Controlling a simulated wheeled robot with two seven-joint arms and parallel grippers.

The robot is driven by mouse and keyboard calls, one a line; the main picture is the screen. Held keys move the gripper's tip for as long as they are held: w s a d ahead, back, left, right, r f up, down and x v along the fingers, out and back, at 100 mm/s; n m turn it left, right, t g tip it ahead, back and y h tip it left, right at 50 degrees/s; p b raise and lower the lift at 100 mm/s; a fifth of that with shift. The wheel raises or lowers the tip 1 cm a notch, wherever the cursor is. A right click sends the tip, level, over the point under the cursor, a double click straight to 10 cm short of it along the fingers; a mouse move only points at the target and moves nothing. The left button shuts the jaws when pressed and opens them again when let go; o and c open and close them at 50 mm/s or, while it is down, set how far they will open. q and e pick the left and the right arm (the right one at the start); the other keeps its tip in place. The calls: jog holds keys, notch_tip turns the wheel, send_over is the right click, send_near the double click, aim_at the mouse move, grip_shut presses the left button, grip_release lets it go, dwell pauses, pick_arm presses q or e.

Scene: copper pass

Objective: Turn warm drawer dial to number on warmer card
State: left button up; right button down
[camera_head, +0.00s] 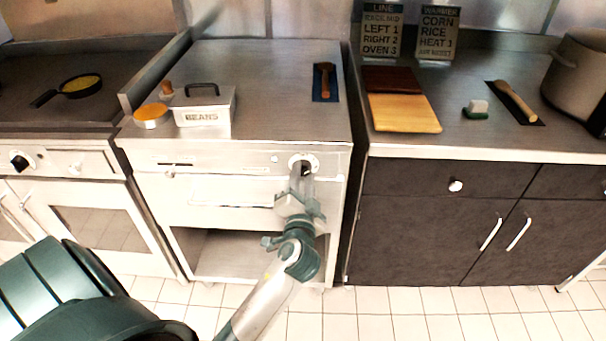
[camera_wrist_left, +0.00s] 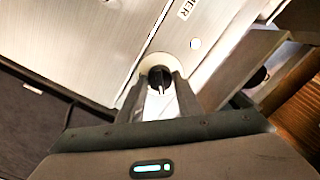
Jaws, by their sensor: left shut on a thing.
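The warm drawer dial (camera_head: 303,161) is a black knob on a round white plate at the right of the middle counter's front panel. My left gripper (camera_head: 302,178) reaches it from below and is shut on the knob. In the left wrist view the dial (camera_wrist_left: 159,74) sits between the two fingers of the gripper (camera_wrist_left: 160,90), with a pale pointer mark on the knob. The dial's numbers are too small to read.
A line card (camera_head: 382,30) stands left of the warmer card. A beans box (camera_head: 204,107), an orange-topped dish (camera_head: 151,116) and a brush on a blue mat (camera_head: 324,83) lie on the middle counter. An open bay (camera_head: 235,252) is below the drawer.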

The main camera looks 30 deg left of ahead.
dwell(0.3)
pick_arm(q)
jog(key=o, duration=1)
jog(key=shift+o, duration=0.2)
jog(key=shift+s+d+f, duration=0.1)
jog(key=shift+s+d, duration=0.1)
jog(key=shift+s, duration=0.15)
jog(key=b+v, duration=0.2)
jog(key=v, duration=0.9)
pick_arm(e)
notch_tip(320, 180, up, 6)
jog(key=w, duration=0.2)
jog(key=shift+a+f, duration=0.2)
jog(key=shift+a, duration=0.2)
pick_arm(q)
jog(key=shift+s, duration=0.15)
